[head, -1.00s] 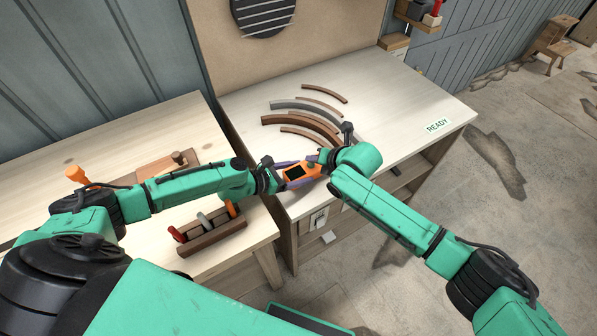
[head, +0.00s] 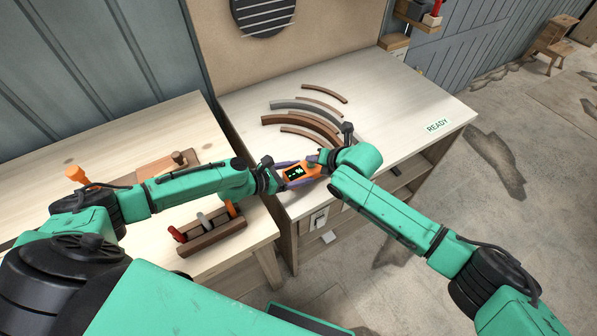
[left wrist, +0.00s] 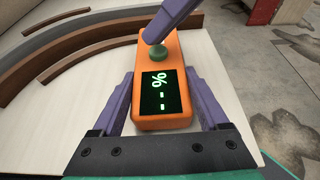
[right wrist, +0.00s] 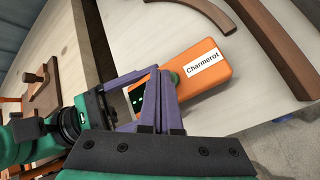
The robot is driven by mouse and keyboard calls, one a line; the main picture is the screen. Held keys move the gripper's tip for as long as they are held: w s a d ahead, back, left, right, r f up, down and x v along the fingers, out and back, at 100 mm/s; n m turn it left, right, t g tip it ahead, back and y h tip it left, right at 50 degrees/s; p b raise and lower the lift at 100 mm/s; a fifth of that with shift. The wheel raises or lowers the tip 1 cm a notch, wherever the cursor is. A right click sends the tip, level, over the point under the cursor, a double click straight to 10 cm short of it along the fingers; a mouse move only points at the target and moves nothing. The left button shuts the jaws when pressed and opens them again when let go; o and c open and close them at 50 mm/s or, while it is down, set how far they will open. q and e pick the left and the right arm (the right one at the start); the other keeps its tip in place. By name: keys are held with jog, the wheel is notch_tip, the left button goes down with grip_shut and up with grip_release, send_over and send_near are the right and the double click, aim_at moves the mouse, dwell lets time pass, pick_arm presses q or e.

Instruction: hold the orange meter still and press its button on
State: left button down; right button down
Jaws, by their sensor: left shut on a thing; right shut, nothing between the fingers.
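The orange meter (head: 314,171) is at the near edge of the light workbench, between my two grippers. In the left wrist view the meter (left wrist: 163,123) shows a lit screen (left wrist: 161,92) with green dashes and a percent sign. Its green button (left wrist: 157,54) is beyond the screen. My left gripper (left wrist: 158,84) is shut on the meter, one purple finger along each side. My right gripper (right wrist: 165,72) is shut and empty, its tips at the green button (right wrist: 174,79); whether they touch it I cannot tell. A label reading "Charmerot" (right wrist: 203,63) is on the meter.
Curved brown and grey strips (head: 303,122) lie on the workbench (head: 400,95) behind the meter. A READY label (head: 438,126) is at its right. A second bench at left holds a wooden rack (head: 212,236) of tools.

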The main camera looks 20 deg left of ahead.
notch_tip(320, 180, up, 6)
dwell(0.6)
pick_arm(q)
grip_release()
jog(key=shift+s, duration=0.1)
jog(key=shift+v, duration=2.5)
